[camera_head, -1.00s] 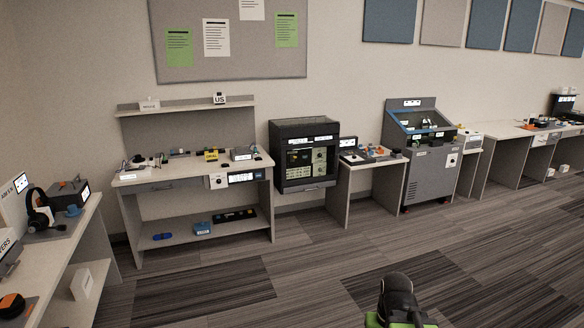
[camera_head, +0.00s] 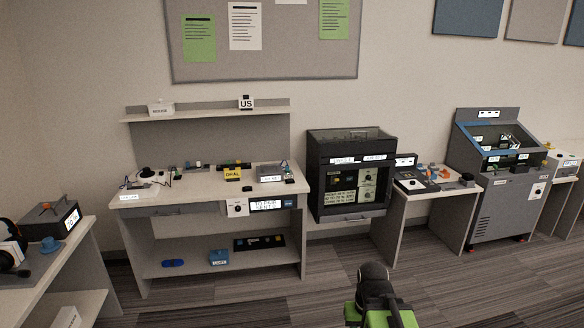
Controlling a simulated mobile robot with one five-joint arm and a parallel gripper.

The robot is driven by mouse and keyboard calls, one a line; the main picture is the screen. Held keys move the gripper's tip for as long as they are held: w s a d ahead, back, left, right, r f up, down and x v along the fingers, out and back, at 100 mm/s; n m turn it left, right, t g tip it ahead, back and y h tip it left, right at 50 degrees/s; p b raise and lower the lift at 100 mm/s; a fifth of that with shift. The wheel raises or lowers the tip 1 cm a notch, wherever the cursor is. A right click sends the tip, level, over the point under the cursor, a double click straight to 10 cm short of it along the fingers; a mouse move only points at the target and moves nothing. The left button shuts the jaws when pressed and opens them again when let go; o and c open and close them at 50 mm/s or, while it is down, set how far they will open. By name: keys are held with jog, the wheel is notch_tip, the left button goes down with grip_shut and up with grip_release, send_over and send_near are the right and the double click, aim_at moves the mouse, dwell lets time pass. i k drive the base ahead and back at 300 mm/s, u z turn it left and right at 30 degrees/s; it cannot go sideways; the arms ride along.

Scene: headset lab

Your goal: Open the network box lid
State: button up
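No label that I can read clearly marks the network box. A small grey box (camera_head: 271,172) with a white label, too small to read surely, sits at the right of the workbench top. A black cabinet (camera_head: 350,145) with a dark front window and lit labels stands right of the workbench. I cannot tell which of these is the network box, or how its lid stands. My gripper (camera_head: 373,273), black with green parts behind it, is at the lower middle, over the floor and well short of the furniture. Its fingers cannot be made out.
The workbench (camera_head: 125,199) has a drawer and a lower shelf with a blue box (camera_head: 219,257). A desk (camera_head: 85,240) stands at the left with a dark box (camera_head: 50,222). A grey console (camera_head: 505,200) stands at the right. The carpet between is clear.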

aim_at(275, 169)
jog(key=u, duration=0.45)
jog(key=i, duration=2.15)
jog(key=u, duration=0.55)
jog(key=i, duration=1.9)
jog(key=u, duration=0.2)
